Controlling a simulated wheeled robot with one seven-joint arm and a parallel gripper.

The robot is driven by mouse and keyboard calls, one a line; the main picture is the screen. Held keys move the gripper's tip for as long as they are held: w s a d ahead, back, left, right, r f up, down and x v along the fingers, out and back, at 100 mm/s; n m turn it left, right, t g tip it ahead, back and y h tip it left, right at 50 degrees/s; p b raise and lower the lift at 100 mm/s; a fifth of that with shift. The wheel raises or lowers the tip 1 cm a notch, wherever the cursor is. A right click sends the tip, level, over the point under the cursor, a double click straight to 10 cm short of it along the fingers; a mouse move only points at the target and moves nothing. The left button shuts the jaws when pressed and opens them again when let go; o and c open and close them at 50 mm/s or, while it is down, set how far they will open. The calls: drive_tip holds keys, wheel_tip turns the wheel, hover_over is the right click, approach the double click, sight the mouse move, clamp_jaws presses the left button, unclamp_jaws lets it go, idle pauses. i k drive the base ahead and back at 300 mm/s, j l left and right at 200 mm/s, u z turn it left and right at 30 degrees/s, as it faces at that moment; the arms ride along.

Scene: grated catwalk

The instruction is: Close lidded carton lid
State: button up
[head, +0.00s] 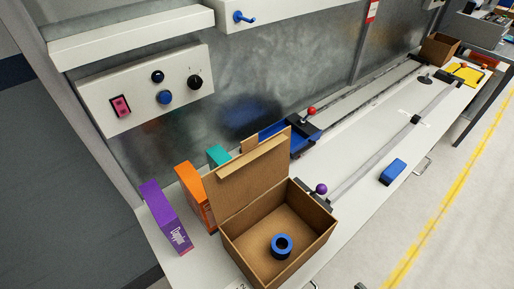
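An open cardboard carton (310,247) stands near the front end of the long white workbench. Its hinged lid (258,178) stands up on the far left side, leaning slightly back, with a narrow flap along its top edge. A round blue and black ring-shaped object (281,246) lies inside on the carton's floor. My gripper does not show in the head view.
Purple (166,216), orange (194,192) and teal (219,155) boxes stand left of the lid. A purple-knobbed lever (321,188) is close to the carton's right rear. A blue block (393,172) lies farther right. A control panel (140,92) is on the wall behind.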

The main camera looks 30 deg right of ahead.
sight(229, 187)
drive_tip(key=j, duration=1.75)
drive_tip(key=u, duration=0.05)
